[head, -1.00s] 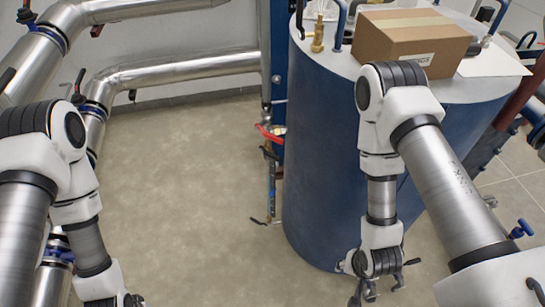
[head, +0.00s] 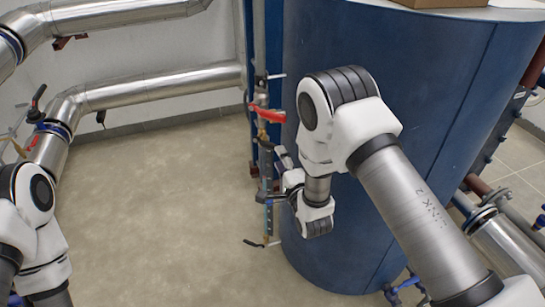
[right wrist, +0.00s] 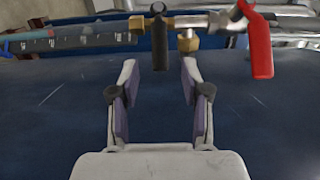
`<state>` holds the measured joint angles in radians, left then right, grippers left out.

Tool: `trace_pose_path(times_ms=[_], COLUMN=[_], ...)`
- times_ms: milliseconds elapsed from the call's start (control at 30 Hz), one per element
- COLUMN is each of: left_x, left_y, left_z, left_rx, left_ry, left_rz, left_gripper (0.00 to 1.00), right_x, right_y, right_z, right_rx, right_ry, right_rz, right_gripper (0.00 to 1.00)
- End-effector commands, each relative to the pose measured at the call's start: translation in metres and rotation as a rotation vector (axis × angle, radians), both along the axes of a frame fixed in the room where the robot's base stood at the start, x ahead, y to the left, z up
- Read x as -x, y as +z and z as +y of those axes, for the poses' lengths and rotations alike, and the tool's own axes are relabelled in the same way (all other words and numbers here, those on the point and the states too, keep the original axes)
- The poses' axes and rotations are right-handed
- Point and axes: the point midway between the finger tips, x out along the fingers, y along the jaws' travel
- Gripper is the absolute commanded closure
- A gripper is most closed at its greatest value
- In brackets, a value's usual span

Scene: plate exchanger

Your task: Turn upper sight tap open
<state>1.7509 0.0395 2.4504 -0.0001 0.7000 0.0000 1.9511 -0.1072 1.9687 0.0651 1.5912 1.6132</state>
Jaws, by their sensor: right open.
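The upper sight tap is a brass fitting with a black lever (right wrist: 158,38) at the end of the sight tube (right wrist: 65,38). In the right wrist view the lever points down toward the gap between my fingertips, across the line of the tube. In the head view the upright sight tube (head: 268,215) stands left of the blue tank, partly behind my right gripper. My right gripper (head: 272,174) is open and empty; its two fingers also show in the right wrist view (right wrist: 159,68), one each side of the lever's end. Contact cannot be told. My left gripper is out of view.
A red lever (right wrist: 259,42) sits on the same fitting line, just above the black one in the head view (head: 266,113). The blue tank (head: 430,80) is close behind my right arm. A lower black lever (head: 253,243) is near the floor. Silver pipes (head: 150,95) run along the wall.

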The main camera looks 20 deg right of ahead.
Motion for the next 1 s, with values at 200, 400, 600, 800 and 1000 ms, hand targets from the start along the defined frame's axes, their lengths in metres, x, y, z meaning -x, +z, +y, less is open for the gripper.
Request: trace_pose_path(times_ms=[200, 400, 600, 800, 1000], left_x=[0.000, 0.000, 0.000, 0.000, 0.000], left_y=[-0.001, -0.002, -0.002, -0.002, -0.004], left_z=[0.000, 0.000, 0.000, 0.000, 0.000], left_rx=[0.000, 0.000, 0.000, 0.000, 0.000], left_ry=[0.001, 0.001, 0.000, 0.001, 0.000], left_rz=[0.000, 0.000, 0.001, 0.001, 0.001], left_gripper=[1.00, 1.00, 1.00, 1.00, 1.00], right_x=[-0.042, -0.063, -0.063, -0.063, -0.064], right_y=[0.001, 0.000, 0.000, 0.000, -0.001], right_z=[0.001, 0.002, 0.002, 0.002, 0.002], right_rx=[0.000, 0.001, 0.002, 0.002, 0.000], right_ry=[-0.001, -0.001, -0.001, -0.001, -0.001], right_rz=[0.000, 0.002, 0.003, 0.003, 0.001], right_gripper=[0.53, 0.53, 0.53, 1.00, 1.00])
